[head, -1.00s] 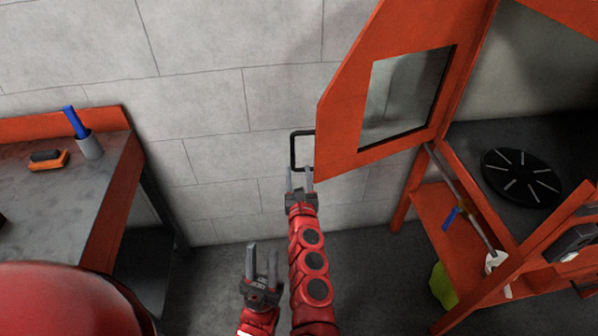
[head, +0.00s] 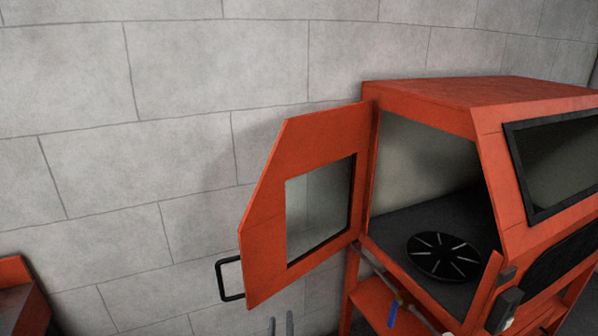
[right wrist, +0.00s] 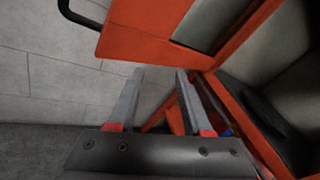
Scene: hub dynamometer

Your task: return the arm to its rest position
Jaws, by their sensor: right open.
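My right gripper (head: 280,322) shows only its two fingertips at the bottom edge of the head view, below the open door. In the right wrist view its fingers (right wrist: 160,72) are apart with nothing between them. The orange door (head: 265,220) of the cabinet (head: 430,92) stands swung open, with a window and a black handle (head: 220,279) at its left edge. In the right wrist view the door (right wrist: 145,30) and handle (right wrist: 72,12) lie beyond the fingers, apart from them. My left gripper is out of view.
Inside the cabinet lies a black slotted disc (head: 443,256). A rod with a blue part (head: 392,313) lies near the cabinet's lower front. An orange workbench corner (head: 12,272) shows at lower left. A block wall (head: 180,100) stands behind; the space left of the door looks clear.

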